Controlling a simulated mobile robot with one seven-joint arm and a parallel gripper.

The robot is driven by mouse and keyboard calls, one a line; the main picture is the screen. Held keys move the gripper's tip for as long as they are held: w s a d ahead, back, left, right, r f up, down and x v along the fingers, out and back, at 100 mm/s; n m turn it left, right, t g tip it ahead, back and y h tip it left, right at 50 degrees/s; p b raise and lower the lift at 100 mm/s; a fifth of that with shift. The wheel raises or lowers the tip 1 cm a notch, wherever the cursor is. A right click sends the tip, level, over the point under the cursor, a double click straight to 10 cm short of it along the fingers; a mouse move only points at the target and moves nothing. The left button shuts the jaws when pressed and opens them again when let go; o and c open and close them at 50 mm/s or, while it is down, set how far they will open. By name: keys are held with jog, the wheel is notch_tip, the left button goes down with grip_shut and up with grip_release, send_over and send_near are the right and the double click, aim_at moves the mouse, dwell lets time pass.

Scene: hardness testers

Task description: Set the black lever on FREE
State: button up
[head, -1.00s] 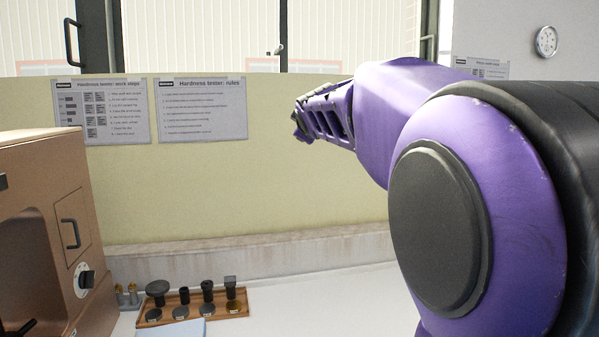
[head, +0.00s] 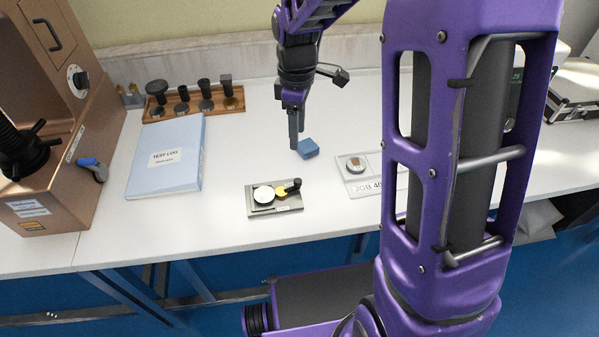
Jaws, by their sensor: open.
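A small metal plate (head: 262,211) lies on the bench near its front edge. It carries a round white disc (head: 263,194), a yellow part and a short black lever (head: 294,185) on its right side. Any FREE marking is too small to read. My gripper (head: 296,141) points down, open and empty, above the bench. In the picture it is above and behind the plate, apart from the lever. Its two fingers nearly overlap from this side.
A test log binder (head: 168,160), a wooden rack (head: 220,110) and the brown tester (head: 90,150) stand left. The white bench between is clear.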

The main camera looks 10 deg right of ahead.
aim_at(298, 180)
notch_tip(298, 180, down, 16)
jog(key=shift+r+b, duration=0.1)
jog(key=shift+b, duration=0.6)
grip_shut()
